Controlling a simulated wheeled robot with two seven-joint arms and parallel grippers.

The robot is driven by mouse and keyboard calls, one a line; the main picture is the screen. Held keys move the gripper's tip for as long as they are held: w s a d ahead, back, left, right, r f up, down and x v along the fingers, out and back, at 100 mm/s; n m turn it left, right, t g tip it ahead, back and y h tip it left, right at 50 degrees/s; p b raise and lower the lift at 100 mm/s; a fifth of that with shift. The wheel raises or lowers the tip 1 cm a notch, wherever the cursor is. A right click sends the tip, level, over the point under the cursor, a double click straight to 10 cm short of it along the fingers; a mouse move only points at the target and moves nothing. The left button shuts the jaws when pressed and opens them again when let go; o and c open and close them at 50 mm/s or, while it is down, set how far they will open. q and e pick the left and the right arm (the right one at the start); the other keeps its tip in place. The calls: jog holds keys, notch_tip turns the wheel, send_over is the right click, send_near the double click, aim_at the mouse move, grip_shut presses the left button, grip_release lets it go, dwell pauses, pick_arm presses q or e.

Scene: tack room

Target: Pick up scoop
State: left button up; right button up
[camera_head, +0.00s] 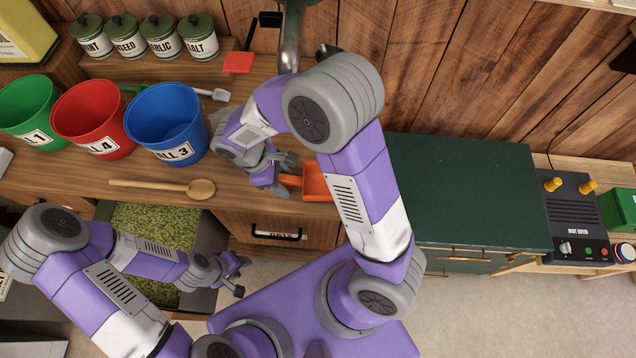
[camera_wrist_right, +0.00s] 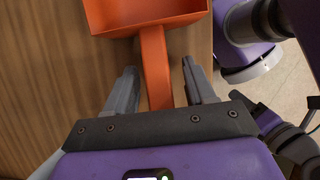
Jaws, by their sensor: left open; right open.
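An orange scoop (camera_head: 317,183) lies on the wooden counter near its front edge, its handle pointing left in the head view. My right gripper (camera_head: 283,175) is open at the scoop's handle. In the right wrist view the orange scoop (camera_wrist_right: 146,14) has its handle running between the two spread fingers (camera_wrist_right: 157,85), with a gap visible on each side.
Green, red and blue buckets (camera_head: 165,118) stand on the counter (camera_head: 60,175) at left. A wooden spoon (camera_head: 165,187) lies in front of them. An open drawer of pellets (camera_head: 150,222) juts out below. A dark green cabinet (camera_head: 460,190) stands at right.

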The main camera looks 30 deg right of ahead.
jog(key=shift+f, duration=0.2)
jog(key=shift+c, duration=0.3)
grip_shut()
jog(key=shift+r, duration=0.1)
notch_tip(320, 180, up, 10)
jog(key=p, duration=0.2)
jog(key=shift+r+p, duration=0.2)
jog(key=shift+p, duration=0.2)
